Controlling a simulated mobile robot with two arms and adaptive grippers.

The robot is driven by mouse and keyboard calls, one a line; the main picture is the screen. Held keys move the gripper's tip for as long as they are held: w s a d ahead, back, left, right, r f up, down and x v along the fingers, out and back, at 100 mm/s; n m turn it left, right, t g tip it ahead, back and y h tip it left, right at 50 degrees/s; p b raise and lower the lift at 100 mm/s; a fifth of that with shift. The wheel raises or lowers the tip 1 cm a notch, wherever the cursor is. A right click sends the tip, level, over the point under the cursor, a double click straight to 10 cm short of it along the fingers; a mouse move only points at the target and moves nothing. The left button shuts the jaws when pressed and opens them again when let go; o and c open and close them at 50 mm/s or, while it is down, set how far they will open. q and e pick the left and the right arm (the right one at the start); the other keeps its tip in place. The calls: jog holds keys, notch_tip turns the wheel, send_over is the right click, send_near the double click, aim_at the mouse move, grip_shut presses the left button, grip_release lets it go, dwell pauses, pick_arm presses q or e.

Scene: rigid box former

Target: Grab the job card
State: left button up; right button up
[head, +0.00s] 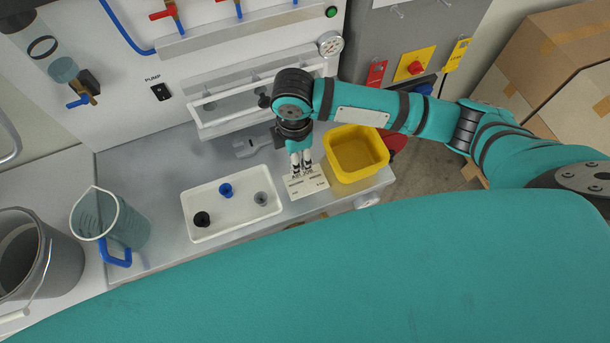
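The job card is most likely the cream printed card (308,184), lying on the grey bench between the white tray and the yellow bin. My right gripper (301,168) points down over the card's back edge, and its fingers cover part of the print there. The two fingertips look close together, but I cannot tell whether they are open or shut, or whether they touch the card. My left gripper is not in view.
A white tray (232,222) with small black, blue and grey parts sits left of the card. A yellow bin (357,153) stands close on its right. A clear jug (112,222) and a grey bucket (40,262) are at left. A panel shelf (255,112) rises behind.

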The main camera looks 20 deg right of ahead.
aim_at(306, 180)
jog(key=shift+f+p, duration=0.3)
jog(key=shift+f, duration=0.25)
notch_tip(306, 180, down, 4)
jog(key=shift+w+r+p, duration=0.1)
jog(key=shift+r+p, duration=0.05)
jog(key=shift+p, duration=0.35)
jog(key=shift+f, duration=0.3)
jog(key=shift+c, duration=0.4)
grip_shut()
